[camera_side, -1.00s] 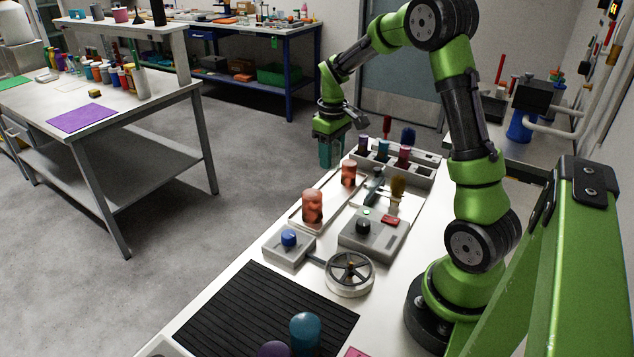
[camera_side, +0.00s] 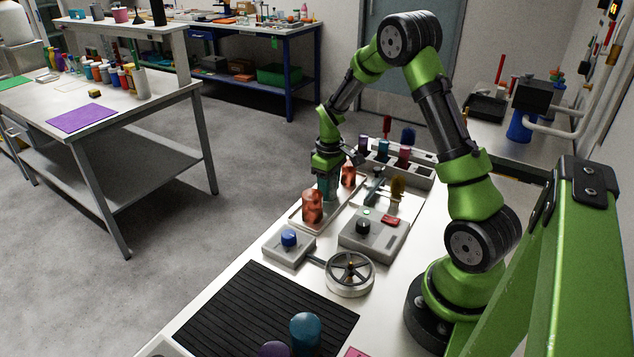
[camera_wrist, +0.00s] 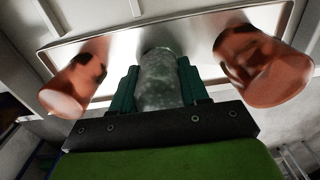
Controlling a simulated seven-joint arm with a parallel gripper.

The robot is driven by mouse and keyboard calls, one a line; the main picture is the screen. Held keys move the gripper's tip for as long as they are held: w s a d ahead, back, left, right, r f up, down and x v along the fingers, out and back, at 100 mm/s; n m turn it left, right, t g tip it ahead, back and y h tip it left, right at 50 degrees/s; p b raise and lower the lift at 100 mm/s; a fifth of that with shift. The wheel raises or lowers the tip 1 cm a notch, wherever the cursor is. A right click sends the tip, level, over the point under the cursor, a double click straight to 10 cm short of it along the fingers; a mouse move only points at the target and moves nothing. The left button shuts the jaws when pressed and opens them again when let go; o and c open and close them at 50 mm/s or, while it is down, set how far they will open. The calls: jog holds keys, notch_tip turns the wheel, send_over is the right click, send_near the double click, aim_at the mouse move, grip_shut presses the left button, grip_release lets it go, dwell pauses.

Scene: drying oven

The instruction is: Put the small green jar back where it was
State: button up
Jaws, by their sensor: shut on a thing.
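The green jar (camera_wrist: 163,85), mottled grey-green, stands between my gripper's two dark green fingers in the wrist view. My gripper (camera_side: 327,187) is shut on it and points down over the pale tray (camera_side: 298,218). In the side view the fingers hide the jar. One orange-brown jar (camera_side: 313,206) is on the near side of my gripper and another orange-brown jar (camera_side: 348,175) is on the far side. In the wrist view these jars (camera_wrist: 75,87) (camera_wrist: 262,68) flank the held jar, apart from it. I cannot tell whether the held jar touches the tray.
Right of the tray is a grey box with a black knob (camera_side: 363,227). Nearer are a blue-button box (camera_side: 288,240), a handwheel (camera_side: 350,272) and a black ribbed mat (camera_side: 265,312). A rack with several coloured bottles (camera_side: 404,155) stands at the far end.

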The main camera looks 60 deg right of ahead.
jog(key=shift+f, duration=0.1)
jog(key=o, duration=1)
notch_tip(320, 180, up, 12)
jog(key=shift+f, duration=0.1)
jog(key=s+a+r+m+t, duration=0.2)
jog(key=s+a+r+t, duration=0.15)
jog(key=a+r, duration=0.7)
jog(key=shift+s+a+r+m+t+y, duration=0.15)
jog(key=shift+s+a+m+t+y, duration=0.35)
jog(key=shift+s+a, duration=1.4)
jog(key=shift+s+a+r+m+t+y, duration=0.2)
jog(key=shift+s+a+t, duration=0.55)
jog(key=shift+s+a, duration=1.15)
jog(key=shift+s+a+r+m+t+y, duration=0.25)
jog(key=shift+s+a+t, duration=0.35)
jog(key=shift+s+a, duration=1.3)
